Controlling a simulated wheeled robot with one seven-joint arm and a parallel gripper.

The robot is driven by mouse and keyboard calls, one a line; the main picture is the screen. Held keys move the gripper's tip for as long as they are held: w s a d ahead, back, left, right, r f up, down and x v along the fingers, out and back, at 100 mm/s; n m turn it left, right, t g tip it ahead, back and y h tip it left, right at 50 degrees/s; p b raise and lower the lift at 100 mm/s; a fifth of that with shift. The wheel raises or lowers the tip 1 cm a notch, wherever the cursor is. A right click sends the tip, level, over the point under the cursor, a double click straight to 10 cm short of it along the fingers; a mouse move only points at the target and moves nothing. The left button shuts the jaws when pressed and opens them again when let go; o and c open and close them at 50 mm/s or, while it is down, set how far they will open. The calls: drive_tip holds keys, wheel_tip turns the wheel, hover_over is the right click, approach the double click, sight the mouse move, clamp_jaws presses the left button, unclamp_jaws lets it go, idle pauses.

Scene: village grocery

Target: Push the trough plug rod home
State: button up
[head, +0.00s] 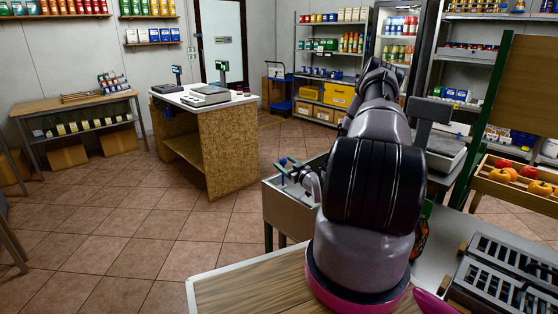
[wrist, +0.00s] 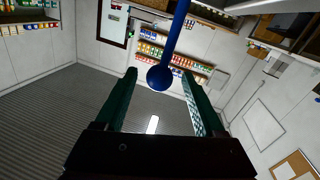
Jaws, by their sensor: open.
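A blue rod with a round ball end (wrist: 160,77) shows in the wrist view, running up out of the top of the picture. My gripper (wrist: 159,74) is open, with one green finger on each side of the ball in the picture. Neither finger appears to touch it, and I cannot tell the depth between them. In the head view my gripper (head: 288,162) is small, over the left end of the grey trough (head: 284,214). A small blue part shows beside it there. My arm hides much of the trough, and the rod's seat is not visible.
A wooden-topped counter (head: 245,290) is in front. A crate of fruit (head: 515,191) and a dark slatted rack (head: 498,280) stand to the right. A checkout counter with a scale (head: 209,95) stands at back left. The tiled floor (head: 150,235) at left is clear.

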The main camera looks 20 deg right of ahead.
drive_tip(key=w, duration=0.4)
drive_tip(key=shift+w+a, duration=0.35)
drive_tip(key=shift+w, duration=0.05)
clamp_jaws()
idle(1.1)
